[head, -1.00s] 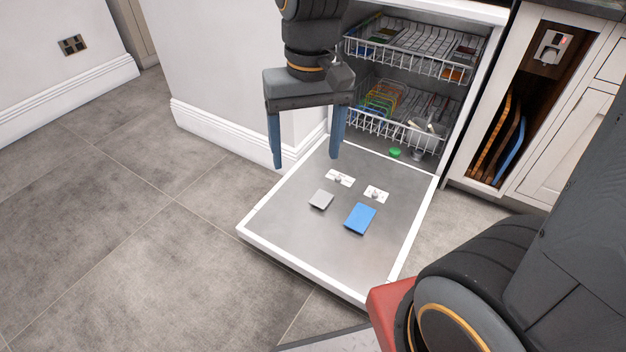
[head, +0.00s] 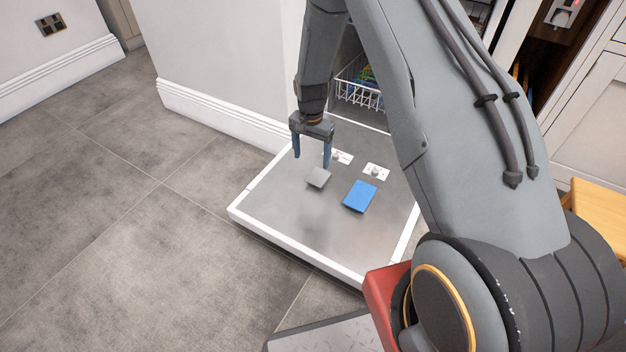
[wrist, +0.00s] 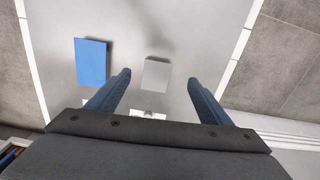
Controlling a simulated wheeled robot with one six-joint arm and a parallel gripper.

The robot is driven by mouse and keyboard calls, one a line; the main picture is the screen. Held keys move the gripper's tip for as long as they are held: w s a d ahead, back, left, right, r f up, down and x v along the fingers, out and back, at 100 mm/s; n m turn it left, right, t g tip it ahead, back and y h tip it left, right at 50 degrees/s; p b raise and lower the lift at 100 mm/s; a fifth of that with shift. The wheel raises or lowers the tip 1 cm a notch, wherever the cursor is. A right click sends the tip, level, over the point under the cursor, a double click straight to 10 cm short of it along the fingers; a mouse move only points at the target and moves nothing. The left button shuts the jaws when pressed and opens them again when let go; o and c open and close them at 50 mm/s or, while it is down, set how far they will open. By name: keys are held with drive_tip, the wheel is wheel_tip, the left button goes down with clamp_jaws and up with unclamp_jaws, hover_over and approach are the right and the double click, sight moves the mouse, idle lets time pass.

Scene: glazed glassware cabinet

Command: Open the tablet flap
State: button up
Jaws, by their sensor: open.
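The dishwasher door (head: 270,215) lies folded down flat. On its inner face are a small grey flap (head: 318,178) and a larger blue flap (head: 359,197); both look closed, and I cannot tell from looks which is the tablet flap. A white plate with a knob sits behind each, one behind the grey flap (head: 343,158) and one behind the blue flap (head: 376,171). My gripper (head: 312,161) is open and empty, pointing down above the door near the grey flap. In the wrist view the grey flap (wrist: 157,73) shows between the blue fingers, with the blue flap (wrist: 91,62) to the left.
The dishwasher's wire rack (head: 358,94) shows behind, mostly hidden by my arm. A white wall with skirting (head: 215,110) stands left of the door. Grey tiled floor (head: 110,230) is clear at the left. A wooden surface (head: 600,215) shows at the right edge.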

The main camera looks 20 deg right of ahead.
sight(313, 182)
drive_tip(key=shift+m, duration=0.3)
drive_tip(key=f, duration=0.3)
drive_tip(key=f+b, duration=0.1)
drive_tip(key=f, duration=0.3)
drive_tip(key=d+f+b, duration=0.1)
drive_tip(key=f, duration=0.3)
drive_tip(key=shift+w+f, duration=0.25)
drive_tip(key=shift+w, duration=0.1)
drive_tip(key=shift+c, duration=0.3)
drive_tip(key=c, duration=1.4)
drive_tip(key=shift+b, duration=0.3)
drive_tip(key=shift+c, duration=0.2)
